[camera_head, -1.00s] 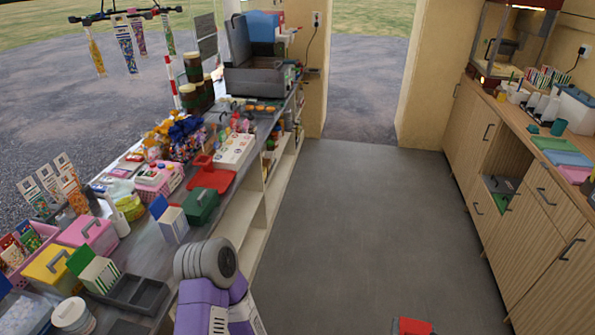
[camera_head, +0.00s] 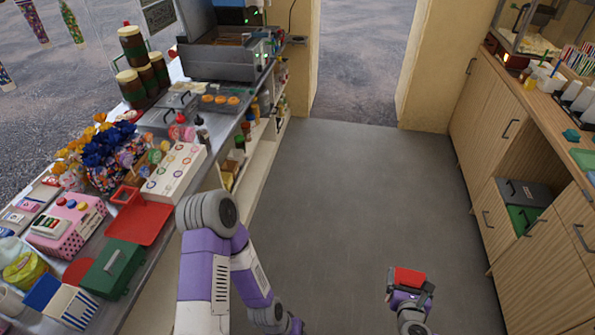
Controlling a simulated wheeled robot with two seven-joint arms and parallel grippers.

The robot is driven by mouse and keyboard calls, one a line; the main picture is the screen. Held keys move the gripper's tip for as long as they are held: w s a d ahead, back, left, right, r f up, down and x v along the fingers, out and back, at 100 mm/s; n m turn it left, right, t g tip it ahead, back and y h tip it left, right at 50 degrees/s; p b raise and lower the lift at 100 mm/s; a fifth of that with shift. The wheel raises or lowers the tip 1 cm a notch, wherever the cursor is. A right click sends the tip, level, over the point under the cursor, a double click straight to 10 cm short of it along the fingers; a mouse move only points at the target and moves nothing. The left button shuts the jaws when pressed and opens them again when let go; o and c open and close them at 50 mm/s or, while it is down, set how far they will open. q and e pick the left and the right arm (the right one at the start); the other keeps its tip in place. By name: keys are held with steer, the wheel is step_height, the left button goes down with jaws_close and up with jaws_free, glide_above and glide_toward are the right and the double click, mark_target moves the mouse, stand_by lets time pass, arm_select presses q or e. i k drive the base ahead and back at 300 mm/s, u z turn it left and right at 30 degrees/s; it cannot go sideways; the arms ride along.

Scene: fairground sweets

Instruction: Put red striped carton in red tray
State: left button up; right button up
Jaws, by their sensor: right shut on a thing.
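My right gripper (camera_head: 409,292) is at the lower right, over the grey floor. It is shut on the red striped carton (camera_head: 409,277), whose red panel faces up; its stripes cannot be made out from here. On the left counter lies a flat red tray-like piece (camera_head: 152,224) with a raised red box-shaped part at its far left. I cannot tell whether this is the task's red tray. My left arm reaches down at the lower middle, beside the left counter, and its gripper is out of view.
A green box (camera_head: 113,268) and a blue striped carton (camera_head: 72,305) stand at the near left. A white board with round marks (camera_head: 174,173) lies beyond the red piece. The right counter (camera_head: 520,83) has wooden cabinets below. The floor between is clear.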

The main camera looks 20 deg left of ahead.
mark_target(146, 225)
steer(key=i, duration=1.05)
steer(key=u, duration=1.8)
